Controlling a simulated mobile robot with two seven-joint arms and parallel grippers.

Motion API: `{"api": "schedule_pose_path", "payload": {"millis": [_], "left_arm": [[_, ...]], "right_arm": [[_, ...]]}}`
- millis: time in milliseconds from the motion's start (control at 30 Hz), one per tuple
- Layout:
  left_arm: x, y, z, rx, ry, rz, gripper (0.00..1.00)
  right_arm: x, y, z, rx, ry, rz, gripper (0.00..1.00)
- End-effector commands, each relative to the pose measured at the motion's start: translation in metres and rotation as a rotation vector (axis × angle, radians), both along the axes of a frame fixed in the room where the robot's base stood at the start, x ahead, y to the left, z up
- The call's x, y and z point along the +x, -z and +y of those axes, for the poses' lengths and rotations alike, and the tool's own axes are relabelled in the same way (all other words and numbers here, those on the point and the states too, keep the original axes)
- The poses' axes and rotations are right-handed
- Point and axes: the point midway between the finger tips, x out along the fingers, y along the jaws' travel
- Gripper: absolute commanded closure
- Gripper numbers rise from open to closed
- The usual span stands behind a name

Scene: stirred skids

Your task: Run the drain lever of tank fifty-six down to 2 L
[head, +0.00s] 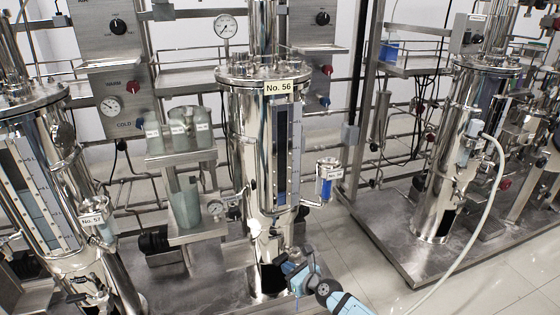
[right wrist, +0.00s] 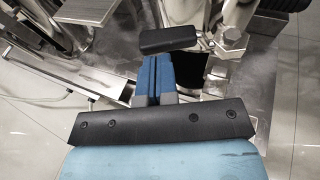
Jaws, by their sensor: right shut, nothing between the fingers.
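Tank fifty-six (head: 240,140) is the upright steel cylinder in the middle of the head view, with a "No. 56" label (head: 280,87). Its tall sight glass (head: 282,155) has a scale beside it; I cannot read the level for sure. My right gripper (head: 287,268) is low at the tank's foot, its fingers shut and empty. In the right wrist view the blue fingers (right wrist: 154,68) point at a black bar-shaped grip (right wrist: 168,40), which looks like the drain lever's handle. I cannot tell whether they touch it. My left gripper is not in view.
Tank fifty-seven (head: 40,170) stands at the left, and another steel tank (head: 455,150) at the right with a pale hose (head: 480,230). A stand with beakers (head: 185,190) is left of tank fifty-six. A small blue-filled cylinder (head: 326,182) hangs at its right. Floor is clear between the skids.

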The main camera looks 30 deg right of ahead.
Motion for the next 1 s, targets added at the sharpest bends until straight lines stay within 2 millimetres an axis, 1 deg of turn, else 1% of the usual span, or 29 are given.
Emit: {"api": "schedule_pose_path", "payload": {"millis": [467,567,833,1000], "left_arm": [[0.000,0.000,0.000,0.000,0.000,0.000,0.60],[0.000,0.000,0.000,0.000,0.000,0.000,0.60],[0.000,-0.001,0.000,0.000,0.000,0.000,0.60],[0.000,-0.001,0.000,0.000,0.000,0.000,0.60]], "right_arm": [[0.001,0.000,0.000,0.000,0.000,0.000,1.00],[0.005,0.000,0.001,0.000,0.000,0.000,1.00],[0.026,0.000,0.005,0.001,0.000,-0.001,1.00],[0.030,0.000,0.006,0.001,0.000,0.000,1.00]]}}
